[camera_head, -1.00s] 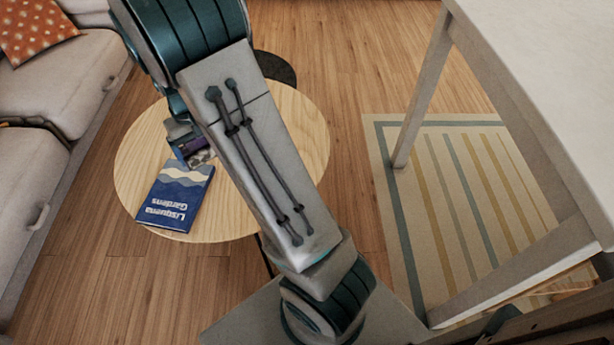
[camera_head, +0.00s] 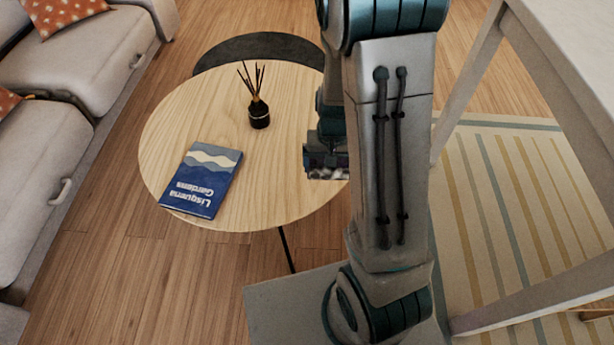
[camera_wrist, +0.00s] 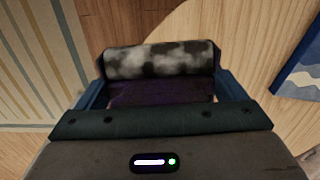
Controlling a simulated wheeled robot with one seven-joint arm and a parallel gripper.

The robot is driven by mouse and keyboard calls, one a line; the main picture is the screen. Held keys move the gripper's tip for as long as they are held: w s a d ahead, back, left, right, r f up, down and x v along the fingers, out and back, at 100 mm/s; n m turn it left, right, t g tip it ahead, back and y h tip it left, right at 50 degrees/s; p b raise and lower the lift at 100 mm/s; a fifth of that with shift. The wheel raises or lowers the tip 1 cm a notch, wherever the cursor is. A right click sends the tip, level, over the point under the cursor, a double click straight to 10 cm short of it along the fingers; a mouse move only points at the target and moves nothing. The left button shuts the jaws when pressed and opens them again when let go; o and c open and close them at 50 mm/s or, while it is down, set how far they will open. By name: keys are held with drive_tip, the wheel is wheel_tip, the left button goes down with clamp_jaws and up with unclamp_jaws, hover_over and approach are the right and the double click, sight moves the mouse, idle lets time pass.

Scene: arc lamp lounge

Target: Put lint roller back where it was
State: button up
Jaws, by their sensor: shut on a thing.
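My gripper (camera_wrist: 160,92) is shut on the lint roller (camera_wrist: 158,62), which has a dark purple body and a grey-white mottled roll. In the head view the lint roller (camera_head: 327,172) shows at the right edge of the round wooden table (camera_head: 270,185), partly hidden by my arm. My gripper is largely hidden there too. In the wrist view the table's curved edge and the floor lie below the roller. I cannot tell its exact height above them.
A blue book (camera_head: 202,180) lies on the round table's left side. A black reed diffuser (camera_head: 259,113) stands behind it. A sofa (camera_head: 60,75) is on the left. A white table (camera_head: 570,60) and striped rug (camera_head: 510,200) are on the right. The tabletop's middle is clear.

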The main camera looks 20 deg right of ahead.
drive_tip(key=shift+s+d+f, duration=0.15)
drive_tip(key=shift+s+f, duration=0.45)
drive_tip(key=shift+s, duration=0.1)
drive_tip(key=shift+f+m, duration=0.3)
drive_tip(key=b, duration=0.3)
hover_over(305, 175)
wheel_tip(305, 175, down, 7)
drive_tip(key=shift+r, duration=0.2)
drive_tip(key=shift+d+f+b, duration=0.1)
drive_tip(key=shift+f+b, duration=0.6)
drive_tip(key=shift+f, duration=1.25)
drive_tip(key=shift+f, duration=0.15)
drive_tip(key=o, duration=0.9)
